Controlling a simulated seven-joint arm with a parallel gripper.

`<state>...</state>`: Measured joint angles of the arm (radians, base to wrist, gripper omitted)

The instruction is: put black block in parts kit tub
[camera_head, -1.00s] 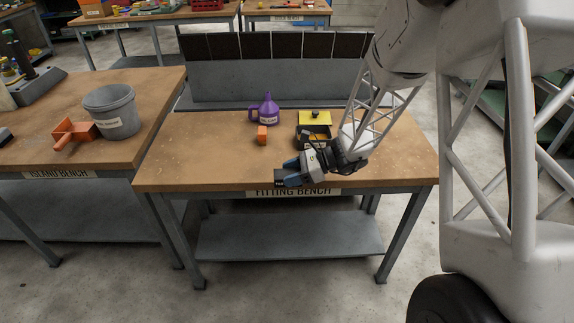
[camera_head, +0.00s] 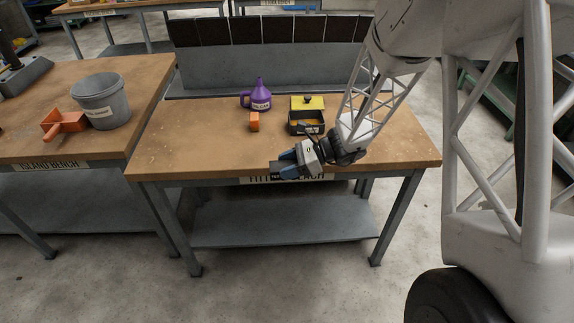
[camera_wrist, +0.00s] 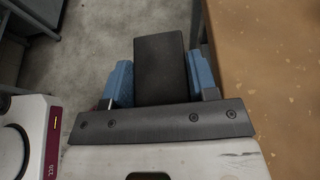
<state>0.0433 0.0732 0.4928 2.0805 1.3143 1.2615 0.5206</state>
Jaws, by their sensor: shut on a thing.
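My gripper (camera_head: 286,167) is shut on the black block (camera_wrist: 160,68). In the wrist view the block sits between the blue fingers and sticks out past them. In the head view the gripper is at the front edge of the fitting bench, and the block's dark end (camera_head: 275,168) shows at its left. A small black open tub (camera_head: 305,130) with a label stands on the bench behind the gripper, with something orange inside. Its label is too small to read, so I cannot tell if it is the parts kit tub.
A yellow box or lid with a black knob (camera_head: 308,103) is behind the black tub. An orange block (camera_head: 254,122) and a purple jug (camera_head: 261,95) stand to its left. A grey bucket (camera_head: 103,104) and orange scoop (camera_head: 62,124) are on the island bench. The fitting bench's left front is clear.

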